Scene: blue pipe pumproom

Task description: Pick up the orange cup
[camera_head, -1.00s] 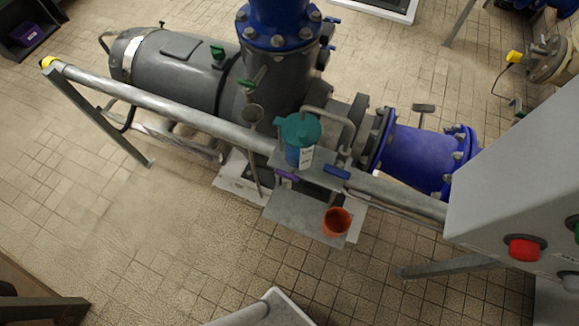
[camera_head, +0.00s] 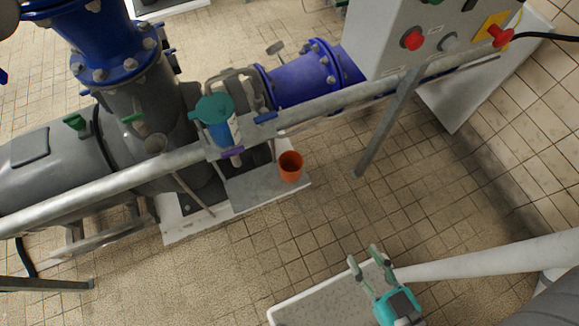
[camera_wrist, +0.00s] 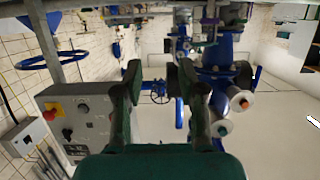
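The orange cup (camera_head: 290,166) stands upright on a low grey metal shelf (camera_head: 258,188) beside the pipework, near the middle of the head view. My gripper (camera_head: 364,256) is at the lower right of the cup in the head view, well apart from it, with its two fingers spread and nothing between them. In the wrist view my gripper (camera_wrist: 163,75) also shows its two dark green fingers wide apart. The cup cannot be made out in the wrist view.
A metal rail (camera_head: 320,108) runs above and behind the cup. A teal-lidded blue container (camera_head: 217,118) stands left of the cup by the rail. A grey control box (camera_head: 405,35) with a red button is at the upper right, and a rail post (camera_head: 385,130) stands right of the cup.

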